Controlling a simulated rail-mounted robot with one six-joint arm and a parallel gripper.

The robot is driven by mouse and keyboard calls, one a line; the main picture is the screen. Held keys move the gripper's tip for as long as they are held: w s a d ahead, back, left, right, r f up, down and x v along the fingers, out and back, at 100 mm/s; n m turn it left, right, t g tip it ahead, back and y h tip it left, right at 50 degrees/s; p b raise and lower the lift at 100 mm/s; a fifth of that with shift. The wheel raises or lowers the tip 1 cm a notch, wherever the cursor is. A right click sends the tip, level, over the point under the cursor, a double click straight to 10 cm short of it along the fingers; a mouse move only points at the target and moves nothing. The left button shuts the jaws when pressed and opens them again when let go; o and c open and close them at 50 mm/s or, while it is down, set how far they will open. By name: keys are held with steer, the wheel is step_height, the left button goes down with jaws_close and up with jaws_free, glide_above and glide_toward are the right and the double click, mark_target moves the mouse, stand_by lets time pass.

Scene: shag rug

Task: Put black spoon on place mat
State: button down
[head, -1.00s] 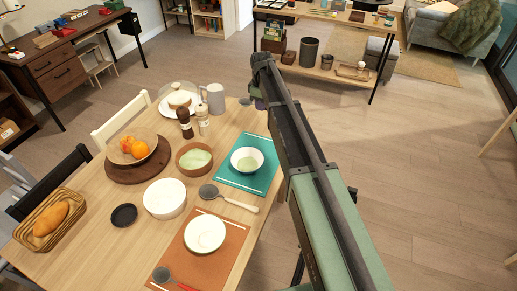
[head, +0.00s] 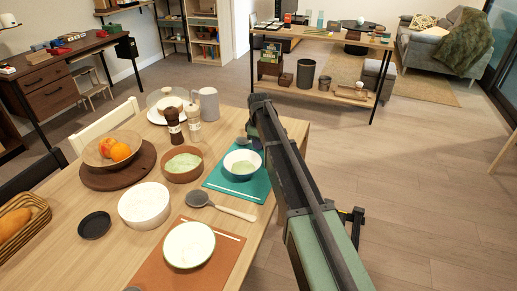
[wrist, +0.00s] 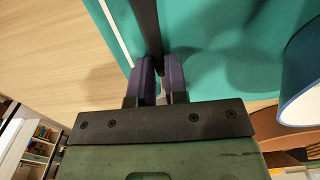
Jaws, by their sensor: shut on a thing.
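My gripper (wrist: 160,82) is shut on the dark handle of the black spoon (wrist: 147,24) in the wrist view. The handle runs from between the purple finger pads to the top edge of that view. Behind it lies the teal place mat (wrist: 215,25), with a shadow on it; I cannot tell whether the spoon touches the mat. In the head view a dark rounded spoon end (head: 243,141) shows by the far edge of the teal mat (head: 220,185). My arm hides the gripper there. A white and green bowl (head: 242,163) stands on this mat.
A grey spoon with a pale handle (head: 198,199) lies between the teal mat and an orange mat (head: 213,272) bearing a white bowl (head: 189,245). A brown bowl (head: 182,165), pepper mill (head: 175,128) and grey pitcher (head: 208,104) stand nearby. The bowl's blue side (wrist: 305,85) is close right in the wrist view.

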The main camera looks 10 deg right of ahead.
steer(key=c, duration=1.1)
jaws_free()
steer(key=shift+c, duration=0.2)
step_height(320, 180, up, 12)
steer(key=r+p, duration=0.1)
steer(key=p, duration=1.1)
steer(key=s+r+m+p, duration=0.1)
steer(key=s+m, duration=0.4)
steer(key=s, duration=1.2)
steer(key=s+a+r+m+p, duration=0.1)
steer(key=s+m, duration=0.5)
steer(key=s, duration=1.1)
steer(key=shift+s+a+p, duration=0.15)
steer(key=shift+a+p, duration=0.15)
steer(key=shift+p, duration=0.25)
